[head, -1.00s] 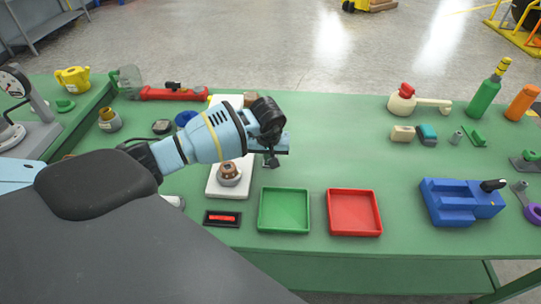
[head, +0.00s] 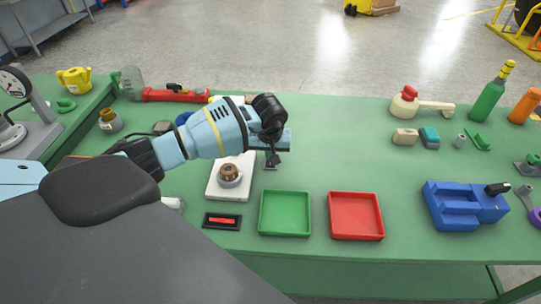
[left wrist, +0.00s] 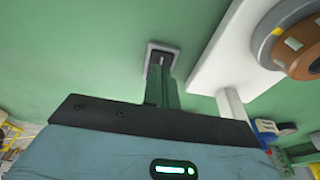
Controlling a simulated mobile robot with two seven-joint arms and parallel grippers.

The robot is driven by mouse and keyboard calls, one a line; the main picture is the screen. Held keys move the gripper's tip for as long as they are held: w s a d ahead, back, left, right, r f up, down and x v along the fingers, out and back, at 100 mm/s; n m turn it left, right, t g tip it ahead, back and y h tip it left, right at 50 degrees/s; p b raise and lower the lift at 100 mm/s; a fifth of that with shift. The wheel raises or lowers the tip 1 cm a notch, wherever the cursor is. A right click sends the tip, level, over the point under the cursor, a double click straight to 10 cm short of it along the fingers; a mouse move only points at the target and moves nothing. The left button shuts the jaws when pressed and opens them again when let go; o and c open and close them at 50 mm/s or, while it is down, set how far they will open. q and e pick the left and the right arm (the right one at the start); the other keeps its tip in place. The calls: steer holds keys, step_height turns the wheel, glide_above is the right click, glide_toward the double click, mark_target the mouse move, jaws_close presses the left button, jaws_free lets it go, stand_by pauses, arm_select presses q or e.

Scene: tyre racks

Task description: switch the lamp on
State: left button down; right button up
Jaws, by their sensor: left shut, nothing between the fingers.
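A small switch plate with a pale frame and dark centre (left wrist: 161,60) lies on the green table in the left wrist view. In the head view its grey edge (head: 269,168) shows just below my left gripper (head: 272,160). My left gripper is shut and empty, pointing down at the switch. In the wrist view its fingers (left wrist: 162,88) overlap the plate's near edge; I cannot tell whether they touch it. I cannot make out a lamp for certain. A brown ringed piece (head: 229,173) sits on a white board (head: 218,188) beside the gripper. My right gripper is not in view.
A green tray (head: 285,213) and a red tray (head: 356,215) lie in front of the gripper. A black holder with a red piece (head: 222,221) is to their left. A blue block (head: 462,204) stands at the right. The table's middle is clear.

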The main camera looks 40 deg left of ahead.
mark_target(270, 165)
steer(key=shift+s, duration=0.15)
